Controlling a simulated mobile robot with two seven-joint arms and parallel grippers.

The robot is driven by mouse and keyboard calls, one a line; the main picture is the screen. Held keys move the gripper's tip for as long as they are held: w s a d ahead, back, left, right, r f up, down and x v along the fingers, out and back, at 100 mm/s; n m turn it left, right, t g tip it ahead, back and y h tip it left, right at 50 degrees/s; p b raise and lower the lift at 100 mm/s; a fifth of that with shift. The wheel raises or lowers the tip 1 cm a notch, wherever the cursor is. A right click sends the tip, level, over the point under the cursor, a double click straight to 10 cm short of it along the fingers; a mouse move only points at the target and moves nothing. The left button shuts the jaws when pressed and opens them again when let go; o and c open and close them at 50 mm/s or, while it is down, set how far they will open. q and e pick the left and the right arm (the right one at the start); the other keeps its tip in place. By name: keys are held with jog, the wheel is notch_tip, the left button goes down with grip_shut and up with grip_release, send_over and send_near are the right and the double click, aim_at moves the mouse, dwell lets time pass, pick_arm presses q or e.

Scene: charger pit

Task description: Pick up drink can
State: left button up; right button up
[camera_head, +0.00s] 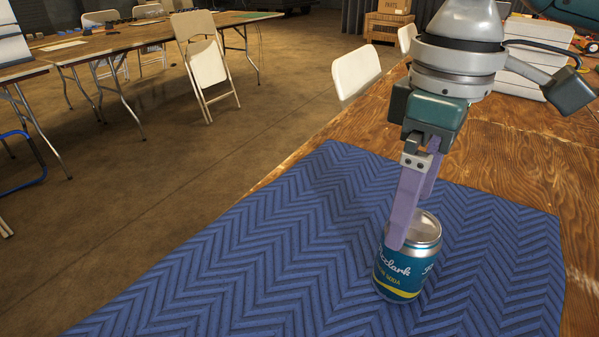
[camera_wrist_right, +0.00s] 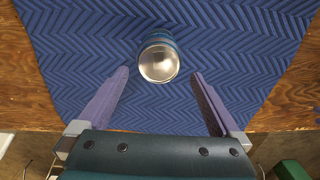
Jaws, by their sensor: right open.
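A blue drink can (camera_head: 402,270) with white lettering, a yellow band and a silver top stands upright on the blue chevron mat (camera_head: 250,255). In the right wrist view the can (camera_wrist_right: 158,60) shows from above, a little beyond my fingertips and between their lines. My right gripper (camera_head: 408,243) is open, with its purple fingers pointing down at the can. In the head view one finger overlaps the can's upper left side; I cannot tell if it touches. In the right wrist view the gripper (camera_wrist_right: 160,75) has nothing between its fingers. My left gripper is not in view.
The mat lies on a wooden table (camera_head: 520,150). A white stacked case (camera_head: 525,60) stands at the back right of the table. White folding chairs (camera_head: 355,73) stand beyond the table's left edge. Much of the mat left of the can is clear.

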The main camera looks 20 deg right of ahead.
aim_at(414, 224)
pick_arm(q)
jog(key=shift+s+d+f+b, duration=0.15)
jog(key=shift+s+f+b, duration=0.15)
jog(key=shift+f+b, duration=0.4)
pick_arm(e)
jog(key=f, duration=0.4)
jog(key=shift+s+d+f, duration=0.2)
jog(key=shift+s+f, duration=0.05)
jog(key=shift+f, duration=0.1)
pick_arm(q)
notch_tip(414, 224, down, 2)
jog(key=shift+b, duration=0.8)
pick_arm(e)
notch_tip(414, 224, down, 5)
jog(key=shift+d+f, duration=0.1)
jog(key=shift+c, duration=0.2)
jog(key=c, duration=1.5)
grip_shut()
jog(key=shift+r, duration=0.2)
